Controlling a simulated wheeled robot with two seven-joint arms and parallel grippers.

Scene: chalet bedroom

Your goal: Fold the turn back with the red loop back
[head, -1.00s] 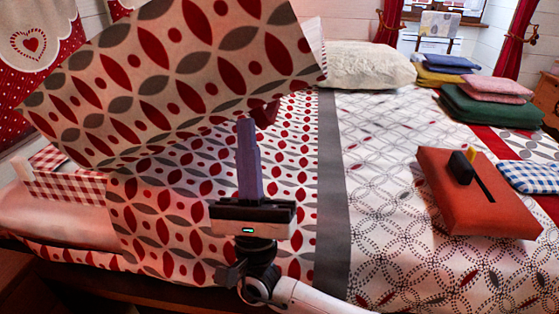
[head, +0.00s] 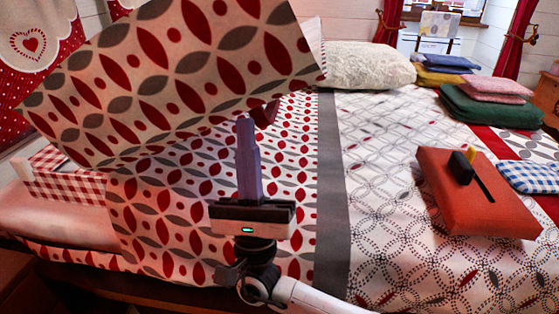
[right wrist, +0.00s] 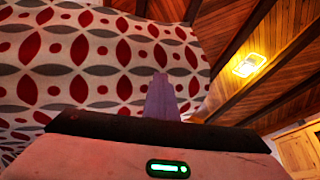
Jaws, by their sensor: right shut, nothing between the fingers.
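The turn back (head: 175,75), white with red and grey leaf shapes, stands raised and tilted over the left part of the bed. It also fills the left of the right wrist view (right wrist: 90,60). A small dark red piece, which looks like the red loop (head: 265,114), shows at its lower edge, just beside my fingertips. My right gripper (head: 246,122) points up, shut and empty, in front of the patterned cover. I cannot tell whether its fingers touch the cloth. Its fingers also show in the right wrist view (right wrist: 161,98). My left gripper is not in view.
A red-orange cushion-like block (head: 465,205) with a black piece on top lies on the bed at right. Folded cloths (head: 490,105) lie behind it. A cream pillow (head: 365,65) is at the back. Checked cloth (head: 65,185) lies at left.

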